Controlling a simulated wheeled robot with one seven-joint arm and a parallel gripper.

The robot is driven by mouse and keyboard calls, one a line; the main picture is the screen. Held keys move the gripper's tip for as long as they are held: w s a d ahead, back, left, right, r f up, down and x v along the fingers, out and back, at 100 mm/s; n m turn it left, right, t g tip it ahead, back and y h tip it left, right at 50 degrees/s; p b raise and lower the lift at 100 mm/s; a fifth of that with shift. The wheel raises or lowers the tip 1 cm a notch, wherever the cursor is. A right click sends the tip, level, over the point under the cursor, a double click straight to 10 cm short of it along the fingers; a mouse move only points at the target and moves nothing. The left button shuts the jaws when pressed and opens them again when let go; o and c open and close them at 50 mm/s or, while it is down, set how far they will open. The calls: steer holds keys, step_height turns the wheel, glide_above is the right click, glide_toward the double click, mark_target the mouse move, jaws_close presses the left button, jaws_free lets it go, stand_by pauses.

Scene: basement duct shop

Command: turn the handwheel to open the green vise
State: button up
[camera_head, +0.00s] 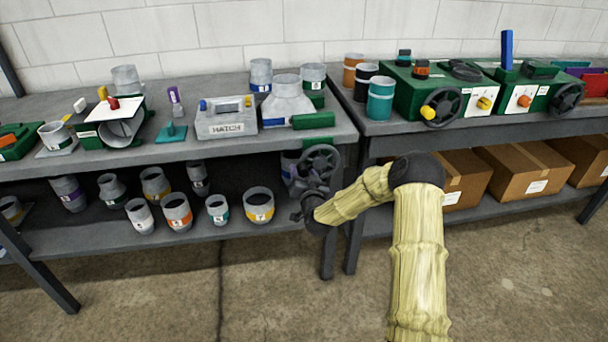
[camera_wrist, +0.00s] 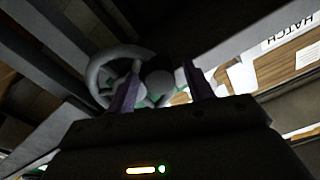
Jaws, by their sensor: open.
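The green vise (camera_head: 313,120) sits at the front right corner of the left bench, beside a grey reducer fitting. Its dark grey handwheel (camera_head: 322,158) faces out below the bench edge. In the wrist view the handwheel (camera_wrist: 100,72) is a round grey rim with a hub, left of centre. My gripper (camera_head: 306,192) is at the wheel's lower part, in front of it. In the wrist view my gripper (camera_wrist: 163,78) is open. The left finger overlaps the rim's right side, and the hub shows between the fingers. I cannot tell whether a finger touches the wheel.
A grey HATCH box (camera_head: 226,119) stands left of the vise. Several pipe fittings fill the lower shelf (camera_head: 270,240). The right bench (camera_head: 480,127) holds two green machines with handwheels (camera_head: 440,107). Cardboard boxes (camera_head: 526,170) are below. The front floor is clear.

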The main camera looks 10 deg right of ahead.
jaws_close()
